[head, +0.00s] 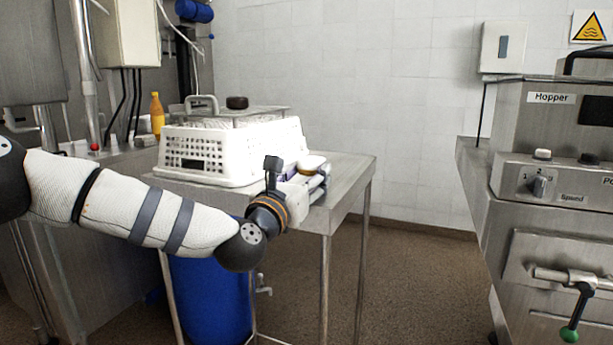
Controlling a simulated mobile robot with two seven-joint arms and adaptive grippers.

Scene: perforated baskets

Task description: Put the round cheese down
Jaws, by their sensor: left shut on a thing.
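My left gripper (318,177) reaches in from the left and is over the right part of the steel table. It is shut on the round cheese (311,161), a small pale disc seen at the gripper's far side. The gripper hides part of the cheese, and I cannot tell whether the cheese touches the table top. My right gripper is not in view.
A white perforated basket (205,168) stands on the steel table (345,172), left of the gripper. A metal lid with a handle and a dark round thing (237,102) are on top of it. A blue drum (208,300) stands below. The hopper machine (545,180) is at right.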

